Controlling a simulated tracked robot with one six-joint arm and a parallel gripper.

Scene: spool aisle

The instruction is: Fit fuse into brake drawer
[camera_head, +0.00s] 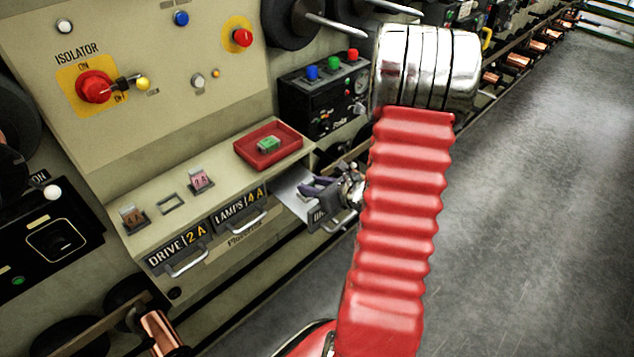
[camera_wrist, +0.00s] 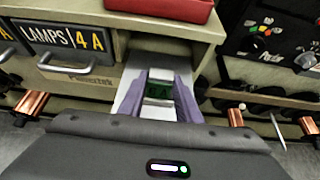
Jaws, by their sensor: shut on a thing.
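My gripper (camera_head: 318,187) reaches over the front of the pulled-out brake drawer (camera_head: 291,193), whose front label is mostly hidden. In the wrist view its purple fingers (camera_wrist: 158,94) are shut on the sides of the fuse (camera_wrist: 158,90), which shows dark green between pale ends. The pale floor of the drawer (camera_wrist: 128,86) shows around the fingers. The fuse is low in or just over the drawer; I cannot tell whether it is seated. In the head view my gripper hides it.
The red tray (camera_head: 246,150) on the ledge holds a green piece (camera_head: 268,144). The DRIVE drawer (camera_head: 178,250) and LAMPS drawer (camera_head: 240,209) are shut. A brown piece (camera_head: 133,218) and a pink piece (camera_head: 201,179) stand on the ledge. A black control box (camera_head: 305,100) is behind. Floor at right is clear.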

